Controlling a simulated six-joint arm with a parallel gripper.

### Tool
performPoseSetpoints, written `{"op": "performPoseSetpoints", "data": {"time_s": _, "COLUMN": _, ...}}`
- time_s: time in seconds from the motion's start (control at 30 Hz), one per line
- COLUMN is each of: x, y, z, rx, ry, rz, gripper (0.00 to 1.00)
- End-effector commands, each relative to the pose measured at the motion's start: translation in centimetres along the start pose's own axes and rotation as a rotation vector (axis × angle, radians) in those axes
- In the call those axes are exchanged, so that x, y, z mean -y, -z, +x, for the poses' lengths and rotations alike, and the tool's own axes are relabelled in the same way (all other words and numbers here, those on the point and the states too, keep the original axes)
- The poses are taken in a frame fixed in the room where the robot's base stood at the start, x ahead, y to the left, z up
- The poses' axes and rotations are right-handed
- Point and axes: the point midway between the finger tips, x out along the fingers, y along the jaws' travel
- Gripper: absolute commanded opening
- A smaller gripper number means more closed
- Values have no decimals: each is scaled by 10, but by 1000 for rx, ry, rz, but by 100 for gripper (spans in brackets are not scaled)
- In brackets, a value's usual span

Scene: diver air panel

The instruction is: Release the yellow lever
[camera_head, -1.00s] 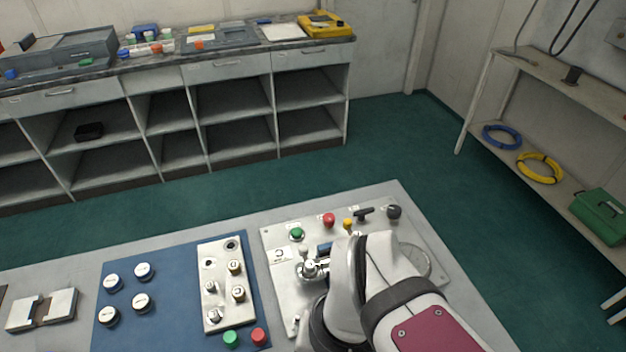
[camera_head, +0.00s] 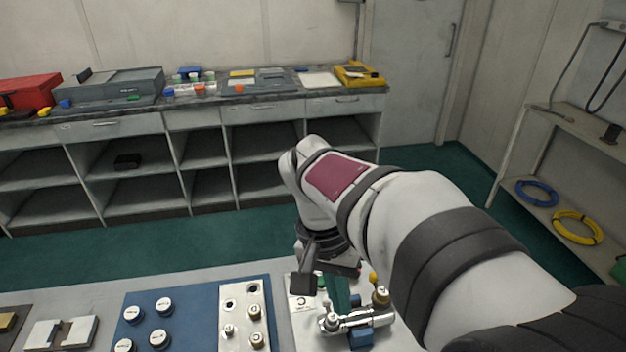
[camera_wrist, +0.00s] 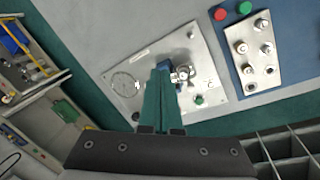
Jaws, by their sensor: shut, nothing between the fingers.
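A small yellow part (camera_head: 373,278), possibly the yellow lever, shows beside a brass-topped fitting on the white valve panel (camera_head: 305,328) in the head view. Its shape is too small to tell, and my arm hides much of that panel. I cannot make out a yellow lever in the wrist view. My gripper (camera_wrist: 162,68) is shut and empty, its green fingers together over the panel beside a silver valve fitting (camera_wrist: 182,73). In the head view the fingers (camera_head: 343,306) point down at the silver valve (camera_head: 350,320). I cannot tell whether they touch it.
A blue mat (camera_head: 190,292) with several round knobs and a white plate (camera_head: 240,318) lies left of the panel. A green button (camera_wrist: 199,100) is on the panel near my fingers. Grey shelving (camera_head: 160,130) stands behind, across an open strip of green floor.

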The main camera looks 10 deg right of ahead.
Motion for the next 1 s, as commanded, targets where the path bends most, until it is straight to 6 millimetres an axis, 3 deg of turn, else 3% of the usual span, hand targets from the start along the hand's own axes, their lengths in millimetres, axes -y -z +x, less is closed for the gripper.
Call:
{"op": "performPoseSetpoints", "data": {"time_s": 0.03, "x": 18, "y": 31, "z": 3, "rx": -28, "ry": -58, "rz": 29, "gripper": 0}}
{"op": "performPoseSetpoints", "data": {"time_s": 0.1, "x": 44, "y": 72, "z": 10, "rx": -87, "ry": -135, "rz": 85, "gripper": 0}}
{"op": "performPoseSetpoints", "data": {"time_s": 0.2, "x": 78, "y": 120, "z": 27, "rx": -180, "ry": -221, "rz": 164, "gripper": 0}}
{"op": "performPoseSetpoints", "data": {"time_s": 0.33, "x": 109, "y": 158, "z": 50, "rx": -282, "ry": -289, "rz": 244, "gripper": 0}}
{"op": "performPoseSetpoints", "data": {"time_s": 0.53, "x": 127, "y": 178, "z": 66, "rx": -353, "ry": -322, "rz": 299, "gripper": 0}}
{"op": "performPoseSetpoints", "data": {"time_s": 0.87, "x": 126, "y": 178, "z": 68, "rx": -354, "ry": -323, "rz": 300, "gripper": 0}}
{"op": "performPoseSetpoints", "data": {"time_s": 1.0, "x": 119, "y": 183, "z": 83, "rx": -353, "ry": -325, "rz": 299, "gripper": 0}}
